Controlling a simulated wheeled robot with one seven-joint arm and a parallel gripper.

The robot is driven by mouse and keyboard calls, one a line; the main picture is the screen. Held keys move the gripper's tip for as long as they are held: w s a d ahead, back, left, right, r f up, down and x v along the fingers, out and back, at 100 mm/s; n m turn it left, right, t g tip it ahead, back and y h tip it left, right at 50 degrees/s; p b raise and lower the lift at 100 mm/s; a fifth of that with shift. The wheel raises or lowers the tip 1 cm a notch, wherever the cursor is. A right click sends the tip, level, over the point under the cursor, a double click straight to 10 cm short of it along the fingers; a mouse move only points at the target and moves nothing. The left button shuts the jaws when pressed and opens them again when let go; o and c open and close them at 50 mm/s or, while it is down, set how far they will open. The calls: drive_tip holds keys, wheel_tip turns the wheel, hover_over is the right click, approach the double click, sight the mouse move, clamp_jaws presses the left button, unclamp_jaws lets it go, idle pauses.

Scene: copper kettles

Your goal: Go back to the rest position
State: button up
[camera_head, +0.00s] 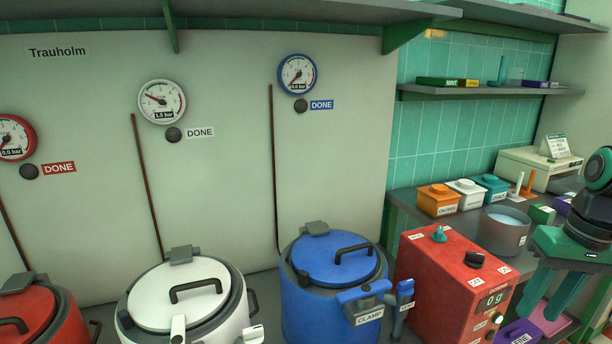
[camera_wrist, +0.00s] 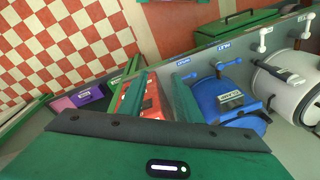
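My gripper (camera_head: 562,296) hangs at the right of the head view, fingers pointing down, beside the red dosing box (camera_head: 450,285). In the wrist view my gripper (camera_wrist: 160,82) shows two green fingers spread apart with nothing held between them. The red box (camera_wrist: 150,100) shows beyond that gap, and the blue kettle (camera_wrist: 222,98) lies to its right.
Red (camera_head: 40,318), white (camera_head: 180,292) and blue (camera_head: 335,258) kettles stand along the wall, lids down. A counter holds orange (camera_head: 437,200), white and teal tubs, a grey pot (camera_head: 502,232) and a cream machine (camera_head: 535,168). Purple boxes (camera_head: 520,333) sit below my gripper.

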drive_tip(key=s+f+m, duration=0.4)
drive_tip(key=s, duration=0.7)
drive_tip(key=shift+s+a+f+m+g+h, duration=0.2)
drive_tip(key=shift+a+m+g+h, duration=0.1)
drive_tip(key=shift+a+g+h, duration=0.15)
drive_tip(key=shift+w, duration=0.1)
drive_tip(key=shift+w+f, duration=0.25)
drive_tip(key=shift+w, duration=0.35)
